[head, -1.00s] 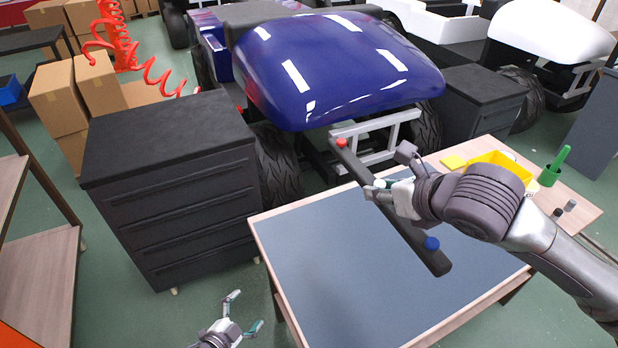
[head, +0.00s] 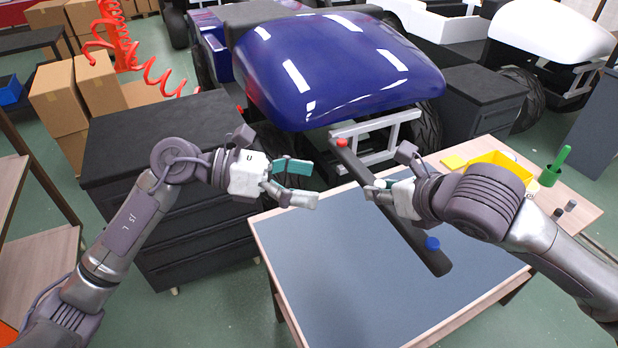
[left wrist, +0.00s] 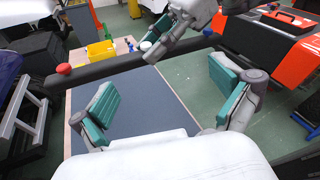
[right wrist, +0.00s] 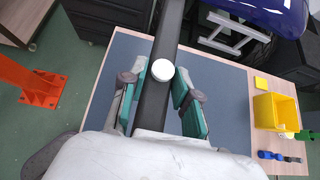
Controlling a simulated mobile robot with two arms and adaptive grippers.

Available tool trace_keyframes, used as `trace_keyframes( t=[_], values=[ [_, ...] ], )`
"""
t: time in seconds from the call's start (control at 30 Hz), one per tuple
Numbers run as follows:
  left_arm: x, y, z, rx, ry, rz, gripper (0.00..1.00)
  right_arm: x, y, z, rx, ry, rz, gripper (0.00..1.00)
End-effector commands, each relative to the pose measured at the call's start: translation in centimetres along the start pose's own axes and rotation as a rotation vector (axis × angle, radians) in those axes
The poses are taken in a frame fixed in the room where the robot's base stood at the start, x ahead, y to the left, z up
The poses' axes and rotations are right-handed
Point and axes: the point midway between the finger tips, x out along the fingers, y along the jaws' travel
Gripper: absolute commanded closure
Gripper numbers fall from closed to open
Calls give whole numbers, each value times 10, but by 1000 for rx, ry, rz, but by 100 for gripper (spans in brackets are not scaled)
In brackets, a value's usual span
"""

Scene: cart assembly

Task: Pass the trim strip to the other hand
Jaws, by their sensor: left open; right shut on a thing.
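The trim strip (head: 407,222) is a long dark bar held in the air above the table mat. It has a red knob (head: 342,142) at its far end, a blue knob (head: 432,243) towards its near end and a white knob (right wrist: 162,70) between. My right gripper (head: 376,191) is shut on the strip near its middle; the right wrist view shows the strip between its fingers. My left gripper (head: 302,184) is open and empty, left of the strip and apart from it. In the left wrist view the strip (left wrist: 115,66) crosses beyond the open fingers (left wrist: 165,98).
The table (head: 330,270) has a clear grey-blue mat. A yellow bin (head: 500,165) and a green holder (head: 550,176) stand at its right. A black drawer cabinet (head: 160,120) is at left, and a vehicle with a blue hood (head: 345,70) is behind.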

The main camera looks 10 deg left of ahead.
Motion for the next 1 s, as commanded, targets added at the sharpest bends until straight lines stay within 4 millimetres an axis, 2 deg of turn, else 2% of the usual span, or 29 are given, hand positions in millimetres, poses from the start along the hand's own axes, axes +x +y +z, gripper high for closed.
trace_keyframes(
  t=[0.03, 0.13, 0.27, 0.37, 0.8, 1.0],
  values=[
    [-1, -8, 6, 83, 41, 18, 0, 0, 0, 0, 0, -2, 0, 100],
    [-2, -17, 12, 189, 94, 47, 0, 0, 0, 0, 0, -2, 0, 100],
    [1, -20, 14, 245, 122, 63, 0, 0, 0, 0, 0, -2, 0, 100],
    [10, -20, 13, 249, 122, 63, 0, 0, 0, 0, 0, -2, 0, 100],
    [89, -14, 5, 245, 119, 62, 0, 0, 0, 1, 0, -2, 0, 100],
    [110, -12, 2, 244, 119, 63, 0, 0, 0, 1, 0, -2, 0, 100]
  ],
)
